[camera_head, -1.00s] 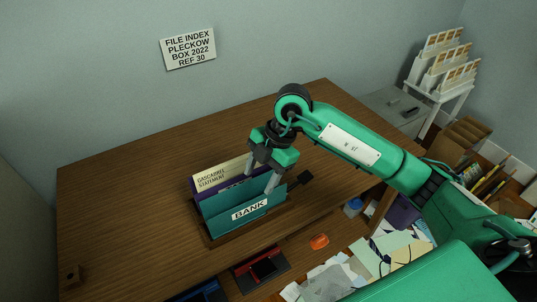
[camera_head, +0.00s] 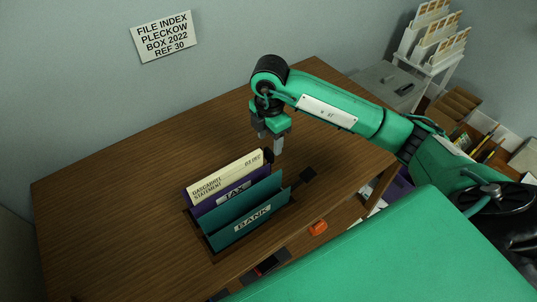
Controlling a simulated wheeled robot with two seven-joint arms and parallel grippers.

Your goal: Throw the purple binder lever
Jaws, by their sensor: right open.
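A purple binder (camera_head: 206,207) labelled TAX stands in a dark wooden holder (camera_head: 224,253) on the desk. It is between a cream sheet marked GASCARREL STATEMENT (camera_head: 222,178) and teal folders, the front one labelled BANK (camera_head: 252,218). A dark upright piece (camera_head: 268,157) shows at the purple binder's right end. A black block on a rod (camera_head: 308,174) sticks out to the right of the holder. I cannot tell which of these is the lever. My right gripper (camera_head: 270,142) is open and empty, above and behind the folders' right end. My left gripper is out of view.
The wooden desk (camera_head: 110,192) is clear to the left and behind the holder. An orange object (camera_head: 318,228) lies at the right front, partly near my teal body. A white rack (camera_head: 432,40) and a grey cabinet (camera_head: 388,85) stand at the back right.

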